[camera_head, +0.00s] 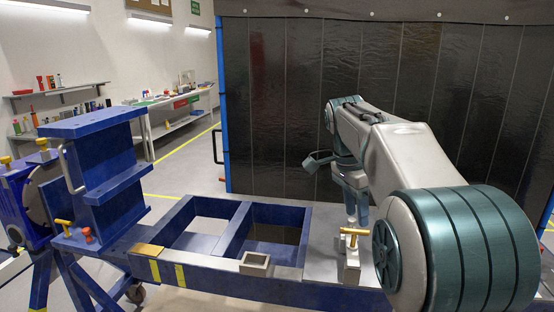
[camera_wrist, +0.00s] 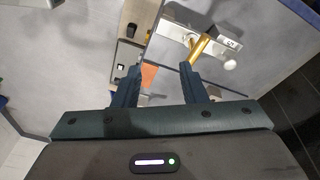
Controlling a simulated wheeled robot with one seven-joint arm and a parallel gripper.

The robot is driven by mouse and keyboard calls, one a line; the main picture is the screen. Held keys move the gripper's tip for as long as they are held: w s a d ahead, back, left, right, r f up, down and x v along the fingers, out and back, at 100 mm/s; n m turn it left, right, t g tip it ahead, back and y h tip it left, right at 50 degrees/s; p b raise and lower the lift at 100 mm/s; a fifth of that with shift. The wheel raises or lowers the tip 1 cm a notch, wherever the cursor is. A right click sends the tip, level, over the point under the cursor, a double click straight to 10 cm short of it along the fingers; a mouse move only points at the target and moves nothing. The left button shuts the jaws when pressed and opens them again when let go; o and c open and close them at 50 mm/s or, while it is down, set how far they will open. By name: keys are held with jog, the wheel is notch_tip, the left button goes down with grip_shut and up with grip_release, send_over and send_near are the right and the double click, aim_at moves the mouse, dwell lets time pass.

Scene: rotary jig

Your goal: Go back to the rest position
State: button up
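My gripper (camera_head: 357,218) points down over the grey plate at the right end of the blue jig frame (camera_head: 200,273), just behind a brass-handled clamp (camera_head: 352,245). In the wrist view my gripper (camera_wrist: 160,72) has its two fingers apart with nothing held between them. The clamp's brass handle (camera_wrist: 200,47) and pale block lie just beyond the right fingertip. A small orange patch (camera_wrist: 149,75) shows between the fingers, below them. I cannot tell from these views how high the fingertips are above the plate.
A blue I-shaped bracket (camera_head: 95,175) with a grey handle stands at the left on the rotary jig. A small beige open box (camera_head: 257,264) sits on the front rail. Dark curtain panels (camera_head: 290,110) stand behind. Shelves and a bench (camera_head: 180,115) are far left.

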jog(key=s+a+f+n+t+y, duration=0.1)
jog(key=s+f+n, duration=0.6)
jog(key=s, duration=0.4)
jog(key=s+a+f+n+t+y, duration=0.1)
jog(key=s+a+f+n+t, duration=0.1)
jog(key=s+f+n, duration=0.5)
jog(key=s+n, duration=0.1)
jog(key=s, duration=0.4)
jog(key=shift+a+f, duration=0.2)
jog(key=shift+f, duration=0.2)
